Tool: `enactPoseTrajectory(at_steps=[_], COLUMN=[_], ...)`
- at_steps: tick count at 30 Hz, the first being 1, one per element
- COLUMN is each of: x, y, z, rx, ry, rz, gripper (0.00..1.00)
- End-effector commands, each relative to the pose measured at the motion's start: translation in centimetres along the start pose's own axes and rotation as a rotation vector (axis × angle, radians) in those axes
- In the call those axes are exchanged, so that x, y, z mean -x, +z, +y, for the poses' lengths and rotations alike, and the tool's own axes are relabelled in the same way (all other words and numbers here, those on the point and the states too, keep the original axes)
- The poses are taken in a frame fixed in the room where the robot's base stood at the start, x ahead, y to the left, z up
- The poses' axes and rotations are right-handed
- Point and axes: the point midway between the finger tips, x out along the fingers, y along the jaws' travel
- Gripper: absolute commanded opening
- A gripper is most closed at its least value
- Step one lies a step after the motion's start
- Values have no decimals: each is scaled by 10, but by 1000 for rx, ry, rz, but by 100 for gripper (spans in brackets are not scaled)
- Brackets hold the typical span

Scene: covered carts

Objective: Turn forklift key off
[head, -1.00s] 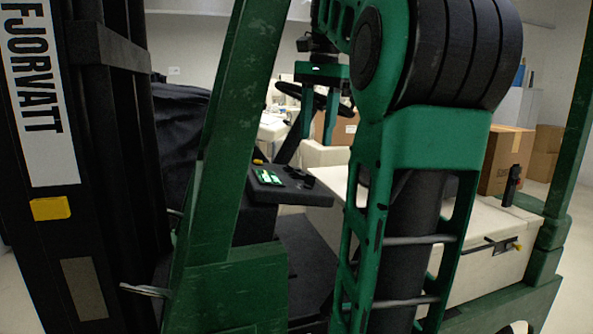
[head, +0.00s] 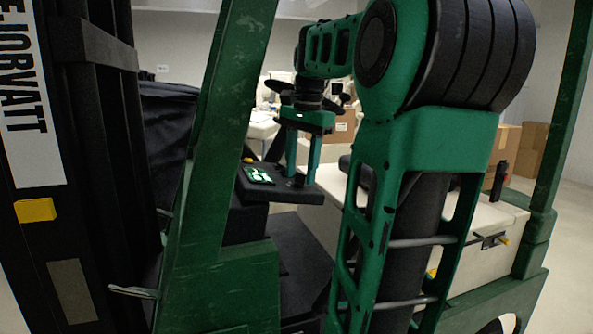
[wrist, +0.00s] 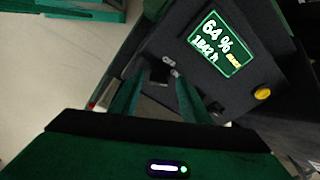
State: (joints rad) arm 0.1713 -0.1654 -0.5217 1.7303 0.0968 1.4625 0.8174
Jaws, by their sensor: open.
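The forklift's dark console (head: 283,193) carries a small dark key or knob (head: 297,181) near its right end. My gripper (head: 298,178) points down over it with its two green fingers apart, one on each side. In the wrist view the dark key (wrist: 159,73) shows between the fingertips of my gripper (wrist: 159,78), beside small pale markings. The fingers seem not to press on it; exact contact and the key's turn angle are hard to tell. The lit green screen (head: 258,175) is on; in the wrist view the screen (wrist: 222,44) reads 64 %.
A yellow button (wrist: 262,94) sits on the console near the screen. The green forklift pillar (head: 215,150) stands left of the console, and the steering wheel is behind my gripper. A pale seat box (head: 480,245) with a lever is at right.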

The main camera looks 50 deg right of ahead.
Motion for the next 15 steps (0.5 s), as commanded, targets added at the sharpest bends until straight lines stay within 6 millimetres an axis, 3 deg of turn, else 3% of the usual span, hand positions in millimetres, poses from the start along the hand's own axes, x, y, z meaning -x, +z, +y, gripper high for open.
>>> enactPoseTrajectory(at_steps=[5,11,15], x=[0,0,0], y=[0,0,0], z=[0,0,-1], rx=[0,0,2], ry=[0,0,-1], rz=[0,0,1], gripper=[42,1,1])
